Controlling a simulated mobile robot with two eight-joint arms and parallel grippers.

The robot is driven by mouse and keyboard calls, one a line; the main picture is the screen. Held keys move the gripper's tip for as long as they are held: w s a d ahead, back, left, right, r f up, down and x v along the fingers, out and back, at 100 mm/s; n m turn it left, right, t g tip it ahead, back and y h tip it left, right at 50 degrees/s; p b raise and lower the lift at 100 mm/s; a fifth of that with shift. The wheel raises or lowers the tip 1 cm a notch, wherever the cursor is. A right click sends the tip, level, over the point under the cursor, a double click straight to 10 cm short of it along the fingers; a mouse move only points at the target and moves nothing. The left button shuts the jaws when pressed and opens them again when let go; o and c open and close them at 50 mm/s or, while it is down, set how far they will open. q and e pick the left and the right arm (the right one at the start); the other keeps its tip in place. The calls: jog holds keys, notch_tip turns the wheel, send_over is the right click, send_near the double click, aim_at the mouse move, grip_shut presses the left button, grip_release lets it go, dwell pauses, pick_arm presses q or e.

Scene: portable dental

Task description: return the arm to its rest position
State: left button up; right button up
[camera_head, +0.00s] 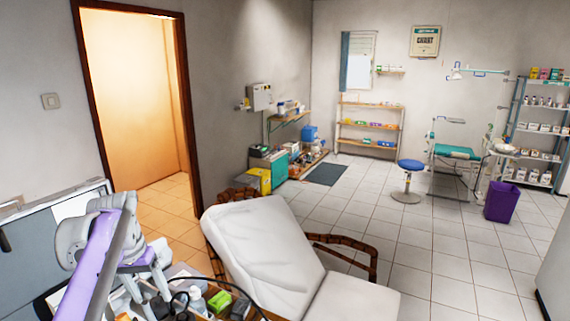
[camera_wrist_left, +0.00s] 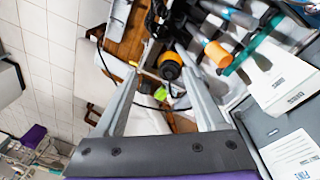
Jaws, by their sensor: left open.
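My left arm comes in at the lower left of the head view as a purple and grey link. Its left gripper (camera_head: 150,292) points down over the cluttered surface beside the reclining chair. In the left wrist view the two grey fingers of the left gripper (camera_wrist_left: 168,58) stand apart with nothing held between them. A dark round item with an orange-yellow ring (camera_wrist_left: 170,66) shows beyond the fingertips; I cannot tell how far below it is. My right gripper is in neither view.
The white reclining chair (camera_head: 265,245) stands right of the arm. A green box (camera_head: 219,301) and bottles crowd the surface below. A dark cable (camera_head: 235,287) loops there. An open case lid (camera_head: 45,250) stands at left. Tiled floor (camera_head: 440,240) is free beyond the chair.

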pick_arm(q)
jog(key=s+d+f+t, duration=0.2)
jog(key=s+d+f, duration=0.4)
jog(key=s+f, duration=0.2)
jog(key=s+d+f+t+y, duration=0.1)
jog(key=s+d+f+t, duration=0.2)
jog(key=s+d+f, duration=0.4)
jog(key=s+f, duration=0.1)
jog(key=s, duration=0.4)
jog(key=shift+m, duration=0.4)
jog(key=shift+a, duration=0.1)
